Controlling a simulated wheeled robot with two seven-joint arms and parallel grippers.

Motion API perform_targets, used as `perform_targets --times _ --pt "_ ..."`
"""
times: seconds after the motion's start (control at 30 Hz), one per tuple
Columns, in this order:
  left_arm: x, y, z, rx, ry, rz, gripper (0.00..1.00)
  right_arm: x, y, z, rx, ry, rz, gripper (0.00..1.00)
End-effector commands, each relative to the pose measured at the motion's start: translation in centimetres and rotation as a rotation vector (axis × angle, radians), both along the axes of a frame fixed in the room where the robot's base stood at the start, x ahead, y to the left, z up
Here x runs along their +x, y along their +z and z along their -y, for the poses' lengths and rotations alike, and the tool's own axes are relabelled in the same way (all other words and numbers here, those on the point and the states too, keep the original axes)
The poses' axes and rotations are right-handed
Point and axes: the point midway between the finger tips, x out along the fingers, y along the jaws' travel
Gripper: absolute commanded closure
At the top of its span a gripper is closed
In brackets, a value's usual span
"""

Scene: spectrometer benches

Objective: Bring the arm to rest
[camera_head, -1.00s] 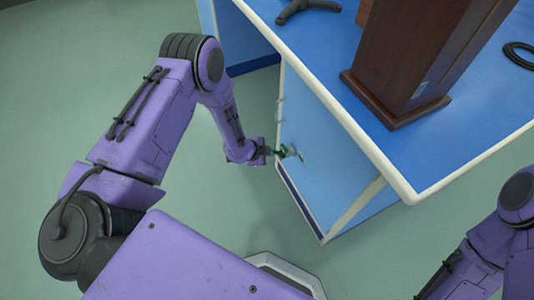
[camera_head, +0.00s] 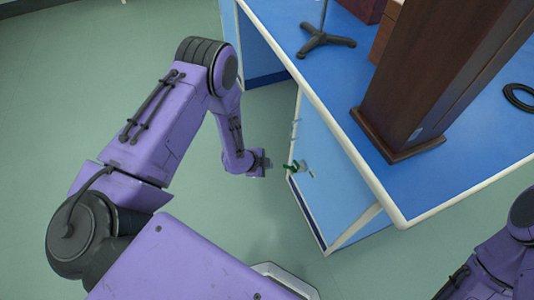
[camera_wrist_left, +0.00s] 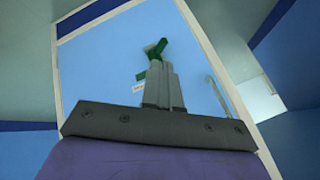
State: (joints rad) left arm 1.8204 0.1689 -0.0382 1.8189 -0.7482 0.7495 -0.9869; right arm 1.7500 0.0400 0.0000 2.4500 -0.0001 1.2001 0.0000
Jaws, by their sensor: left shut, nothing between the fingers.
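My left arm (camera_head: 160,130) comes in from the left and bends down toward the bench's blue cabinet front. Its gripper (camera_head: 268,163) is shut and empty, a small gap to the left of a small green fitting (camera_head: 297,169) on that front. In the left wrist view the shut grey fingers (camera_wrist_left: 163,84) point at the blue panel, and the green fitting (camera_wrist_left: 155,50) shows behind their tips, partly hidden. Part of my right arm (camera_head: 495,262) shows at the lower right; its gripper is out of view.
The blue bench top (camera_head: 470,185) with a white edge lies close to the right of my left forearm. A tall brown wooden object (camera_head: 425,85), a black stand base (camera_head: 326,40) and a black coil (camera_head: 519,97) are on it. The green floor (camera_head: 60,90) at left is clear.

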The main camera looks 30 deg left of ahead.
Motion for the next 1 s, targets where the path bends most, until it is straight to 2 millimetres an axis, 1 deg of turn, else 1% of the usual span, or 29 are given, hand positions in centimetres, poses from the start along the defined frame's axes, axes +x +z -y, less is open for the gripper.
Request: perform_targets --times 0.37,0.43,0.47,0.5,0.53,0.57,0.6,0.67,0.7,0.73,0.77,0.8,0.9,0.97,1.0 --pt "0.0 0.0 -0.1 -0.010 0.015 -0.003 1.00 0.0 0.0 0.0 0.000 0.000 0.000 1.00" --pt "0.3 0.2 -0.2 -0.062 0.098 -0.005 1.00 0.0 0.0 0.0 0.000 0.000 0.000 1.00" --pt "0.1 0.2 -0.3 -0.106 0.175 -0.013 1.00 0.0 0.0 0.0 0.000 0.000 0.000 1.00" --pt "-0.7 0.2 -0.6 -0.182 0.320 -0.035 1.00 0.0 0.0 0.0 0.000 0.000 0.000 1.00" --pt "-2.0 0.2 -0.8 -0.249 0.458 -0.060 1.00 0.0 0.1 0.0 0.000 0.000 0.000 1.00" --pt "-3.8 0.6 -1.0 -0.318 0.617 -0.090 1.00 0.0 0.6 0.0 0.000 0.000 0.000 1.00" --pt "-6.9 1.6 -1.4 -0.401 0.852 -0.131 1.00 0.0 1.9 0.0 0.001 0.000 -0.001 1.00" --pt "-11.6 3.2 -2.2 -0.475 1.151 -0.163 1.00 0.0 3.6 0.0 0.000 0.000 0.000 1.00" --pt "-14.6 4.3 -2.9 -0.495 1.311 -0.167 1.00 0.0 4.6 0.0 0.000 0.000 0.000 1.00" --pt "-16.8 5.2 -3.3 -0.499 1.413 -0.168 1.00 0.0 5.3 0.0 0.000 0.000 0.000 1.00" --pt "-18.8 6.2 -3.7 -0.494 1.499 -0.165 1.00 0.0 6.0 0.0 0.000 0.000 0.000 1.00" --pt "-21.2 7.5 -4.2 -0.475 1.587 -0.160 1.00 0.0 6.8 0.0 0.000 0.000 0.000 1.00" --pt "-25.6 10.2 -4.8 -0.403 1.683 -0.164 1.00 0.0 8.5 0.0 0.000 0.000 0.000 1.00" --pt "-26.9 11.3 -4.7 -0.371 1.683 -0.186 1.00 0.0 9.4 0.0 0.000 0.000 0.000 1.00" --pt "-27.1 11.5 -4.6 -0.368 1.677 -0.191 1.00 0.0 9.7 0.0 0.000 0.000 0.000 1.00"
